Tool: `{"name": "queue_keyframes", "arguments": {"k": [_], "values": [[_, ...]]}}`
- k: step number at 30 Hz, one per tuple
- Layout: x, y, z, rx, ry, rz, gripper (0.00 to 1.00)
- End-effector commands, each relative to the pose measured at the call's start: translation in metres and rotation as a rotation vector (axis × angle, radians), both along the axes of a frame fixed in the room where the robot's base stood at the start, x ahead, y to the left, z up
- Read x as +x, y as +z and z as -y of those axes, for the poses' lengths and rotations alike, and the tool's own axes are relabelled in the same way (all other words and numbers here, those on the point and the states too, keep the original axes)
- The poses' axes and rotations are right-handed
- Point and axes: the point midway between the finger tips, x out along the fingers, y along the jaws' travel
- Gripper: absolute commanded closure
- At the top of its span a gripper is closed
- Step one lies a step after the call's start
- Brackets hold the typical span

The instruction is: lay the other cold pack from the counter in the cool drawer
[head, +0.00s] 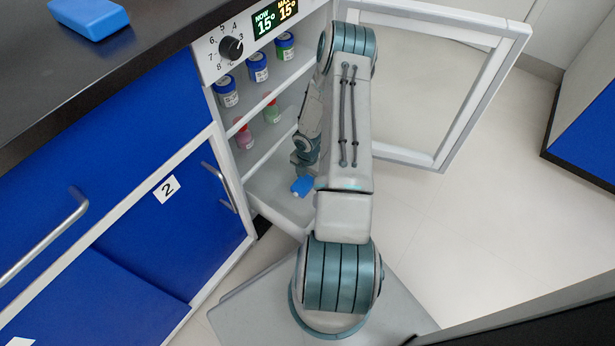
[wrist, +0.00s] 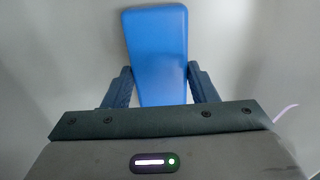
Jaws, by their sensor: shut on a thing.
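My gripper (wrist: 159,75) is shut on a blue cold pack (wrist: 157,45), with a finger on each long side in the wrist view. The same pack (head: 302,186) shows small in the head view, below the end of my arm and over the pale bottom compartment (head: 268,184) of the open cooler. I cannot tell whether this compartment is the cool drawer, or whether the pack touches its floor. Another blue cold pack (head: 88,17) lies on the black counter (head: 60,75) at the upper left. My arm hides part of the cooler's inside.
Blue-capped jars (head: 258,68) stand on the upper shelf, and pink and green bottles (head: 272,112) on the one below. The glass-framed door (head: 485,90) stands open at right. A dial (head: 231,47) and a display reading 15° (head: 265,22) are above. Blue cabinets (head: 150,210) are at left.

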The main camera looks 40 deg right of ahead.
Motion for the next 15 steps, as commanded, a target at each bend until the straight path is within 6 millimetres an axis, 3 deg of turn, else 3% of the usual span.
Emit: {"name": "queue_keyframes", "arguments": {"k": [3, 4, 6, 15], "values": [[0.0, -0.0041, -0.0001, 0.0, 0.0, 0.0, 0.75], [-0.0001, -0.0035, -0.0001, 0.0, 0.0, 0.0, 0.42], [-0.0002, -0.003, -0.0002, 0.0, 0.0, 0.0, 0.26], [-0.0001, -0.0009, -0.0001, 0.0, 0.0, 0.0, 0.26]]}}
